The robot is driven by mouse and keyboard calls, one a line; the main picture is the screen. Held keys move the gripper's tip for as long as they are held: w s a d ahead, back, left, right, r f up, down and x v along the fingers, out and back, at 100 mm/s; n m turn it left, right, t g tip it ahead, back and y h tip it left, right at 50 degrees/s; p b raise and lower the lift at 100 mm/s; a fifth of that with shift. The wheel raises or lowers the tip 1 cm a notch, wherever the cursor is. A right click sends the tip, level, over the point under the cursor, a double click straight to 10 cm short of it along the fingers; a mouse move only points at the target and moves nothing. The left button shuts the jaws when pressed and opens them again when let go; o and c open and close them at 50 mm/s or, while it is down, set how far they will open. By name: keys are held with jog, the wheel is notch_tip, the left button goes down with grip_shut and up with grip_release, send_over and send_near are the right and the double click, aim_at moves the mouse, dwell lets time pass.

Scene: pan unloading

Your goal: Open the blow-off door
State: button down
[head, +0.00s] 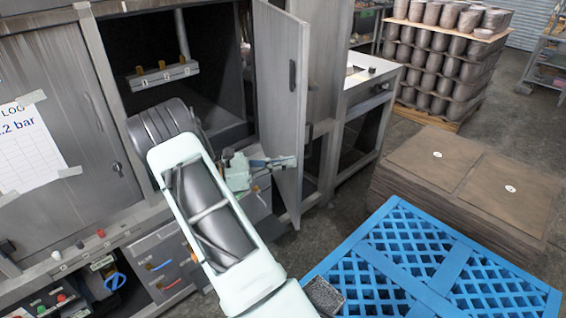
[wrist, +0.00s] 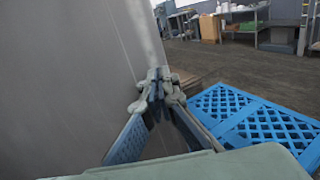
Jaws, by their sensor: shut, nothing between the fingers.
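The blow-off door (head: 280,115) is a tall grey metal panel with a dark handle slot. It stands swung well out from the cabinet opening, which shows a dark interior. My gripper (head: 287,163) is shut and empty, at the lower half of the door; its tips overlap the door's face in the head view. In the wrist view my gripper (wrist: 158,82) points along a large grey panel, apparently the door (wrist: 75,75), filling the left side. I cannot tell whether the fingers touch it.
A blue pallet (head: 440,262) lies at front right, with a stack of brown sheets (head: 465,180) behind it. A bench (head: 365,85) stands right of the door. A closed panel with a log sheet (head: 25,145) is at left. Some floor is clear beyond the door.

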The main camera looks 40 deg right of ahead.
jog(key=w+d+b+x, duration=0.1)
jog(key=w+b+x, duration=0.1)
jog(key=x, duration=2.1)
jog(key=shift+b, duration=0.4)
jog(key=a+b, duration=0.1)
jog(key=a, duration=1.3)
jog(key=shift+s, duration=0.2)
